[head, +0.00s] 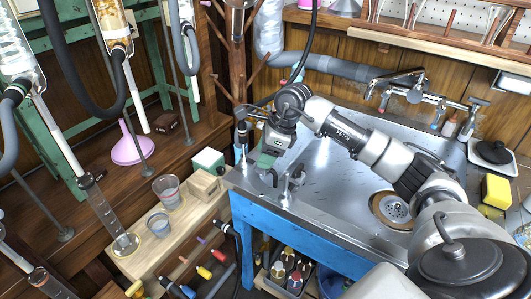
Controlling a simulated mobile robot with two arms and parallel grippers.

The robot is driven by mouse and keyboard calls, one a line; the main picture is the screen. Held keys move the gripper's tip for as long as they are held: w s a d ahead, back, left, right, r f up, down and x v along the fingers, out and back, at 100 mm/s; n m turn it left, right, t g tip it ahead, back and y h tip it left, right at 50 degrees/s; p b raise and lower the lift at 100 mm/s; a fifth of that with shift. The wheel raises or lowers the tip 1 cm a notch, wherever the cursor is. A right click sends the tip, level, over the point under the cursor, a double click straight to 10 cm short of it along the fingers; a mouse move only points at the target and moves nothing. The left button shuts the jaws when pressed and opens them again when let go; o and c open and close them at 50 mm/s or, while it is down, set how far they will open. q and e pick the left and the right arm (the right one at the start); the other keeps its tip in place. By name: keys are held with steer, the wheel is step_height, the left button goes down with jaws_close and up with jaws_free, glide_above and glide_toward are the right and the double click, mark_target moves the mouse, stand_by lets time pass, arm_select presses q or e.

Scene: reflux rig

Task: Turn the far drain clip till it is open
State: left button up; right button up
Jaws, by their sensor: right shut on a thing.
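My right gripper (268,173) comes in from the right over the left end of the steel sink and points down. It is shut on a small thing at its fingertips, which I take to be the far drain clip. The fingers and my wrist hide most of that clip, so I cannot tell how far it is turned. A small metal fitting (291,186) stands on the sink's edge just right of the fingertips. My left gripper is out of view.
The steel sink (335,205) has a drain (394,209) and a tap (400,85) at the back. A wooden post (239,65) stands close to my gripper. On the left are a pink funnel (131,148), a beaker (168,192) and glass tubes. A yellow sponge (496,191) lies at right.

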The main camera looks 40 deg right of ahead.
steer(key=n+g, duration=0.1)
steer(key=n, duration=0.2)
steer(key=shift+w+n+y, duration=0.15)
steer(key=shift+n+y, duration=0.15)
steer(key=shift+y, duration=0.1)
steer(key=n+g, duration=0.1)
steer(key=n, duration=0.1)
steer(key=shift+n, duration=0.3)
steer(key=shift+w+n+g+b, duration=0.1)
steer(key=shift+n+g+b, duration=0.3)
steer(key=shift+n, duration=0.5)
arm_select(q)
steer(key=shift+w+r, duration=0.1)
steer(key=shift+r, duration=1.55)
arm_select(e)
steer(key=shift+n, duration=0.5)
steer(key=o, duration=0.9)
steer(key=shift+g, duration=0.3)
steer(key=shift+o, duration=0.2)
steer(key=shift+d+r, duration=0.1)
